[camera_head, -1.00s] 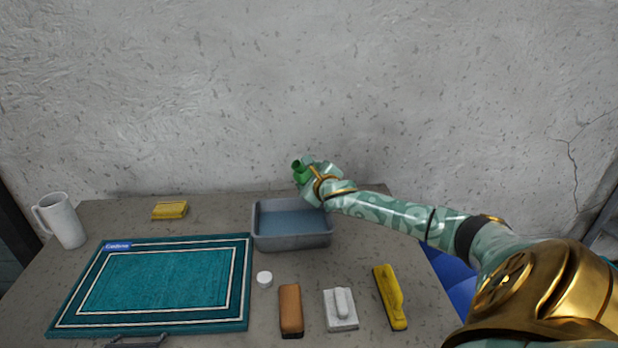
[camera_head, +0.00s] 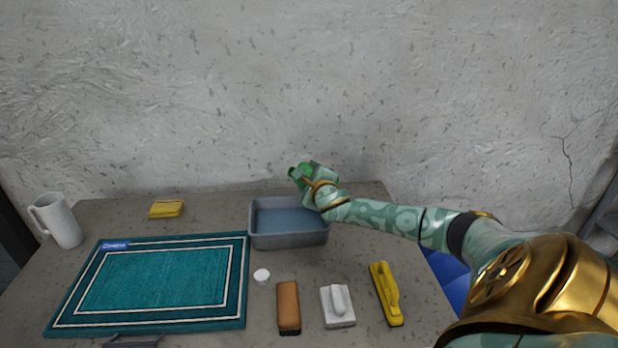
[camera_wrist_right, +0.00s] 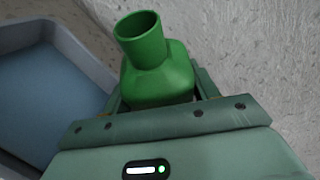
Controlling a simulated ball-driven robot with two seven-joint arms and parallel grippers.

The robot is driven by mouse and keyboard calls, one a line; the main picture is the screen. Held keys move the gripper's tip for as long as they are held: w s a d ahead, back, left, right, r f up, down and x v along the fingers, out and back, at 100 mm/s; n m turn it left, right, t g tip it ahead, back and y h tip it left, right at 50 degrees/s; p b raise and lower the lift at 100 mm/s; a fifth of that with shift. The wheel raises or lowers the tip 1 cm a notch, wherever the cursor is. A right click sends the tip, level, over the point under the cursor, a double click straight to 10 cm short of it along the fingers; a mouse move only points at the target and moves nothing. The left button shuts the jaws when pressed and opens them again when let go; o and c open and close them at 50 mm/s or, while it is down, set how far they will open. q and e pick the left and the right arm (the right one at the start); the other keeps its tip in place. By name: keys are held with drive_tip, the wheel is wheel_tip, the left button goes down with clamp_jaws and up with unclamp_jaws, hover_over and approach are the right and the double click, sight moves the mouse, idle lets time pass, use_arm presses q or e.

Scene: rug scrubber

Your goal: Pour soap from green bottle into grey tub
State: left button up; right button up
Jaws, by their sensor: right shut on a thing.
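The green bottle (camera_head: 295,172) is in my right gripper (camera_head: 308,178), above the back right rim of the grey tub. My right gripper is shut on it. In the right wrist view the bottle (camera_wrist_right: 152,62) shows its open neck, with no cap on it, between the jaws (camera_wrist_right: 160,100). The bottle is tilted toward the left in the head view. The grey tub (camera_head: 290,240) stands on the table and holds bluish liquid. It also shows at the left of the right wrist view (camera_wrist_right: 85,60). No stream of soap can be seen. My left gripper is not in view.
A teal rug (camera_head: 155,280) lies at the left front. A white jug (camera_head: 62,222) and a yellow sponge (camera_head: 166,209) stand behind it. A white cap (camera_head: 262,275), brown brush (camera_head: 288,305), white scrubber (camera_head: 338,306) and yellow brush (camera_head: 386,292) lie in front of the tub.

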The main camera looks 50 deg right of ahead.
drive_tip(key=shift+d+f+n, duration=0.15)
drive_tip(key=shift+f+n, duration=0.2)
drive_tip(key=shift+n, duration=0.25)
drive_tip(key=shift+h, duration=0.4)
drive_tip(key=shift+f, duration=0.15)
drive_tip(key=shift+d+f+n, duration=0.1)
drive_tip(key=shift+f+n, duration=0.05)
drive_tip(key=shift+n, duration=0.25)
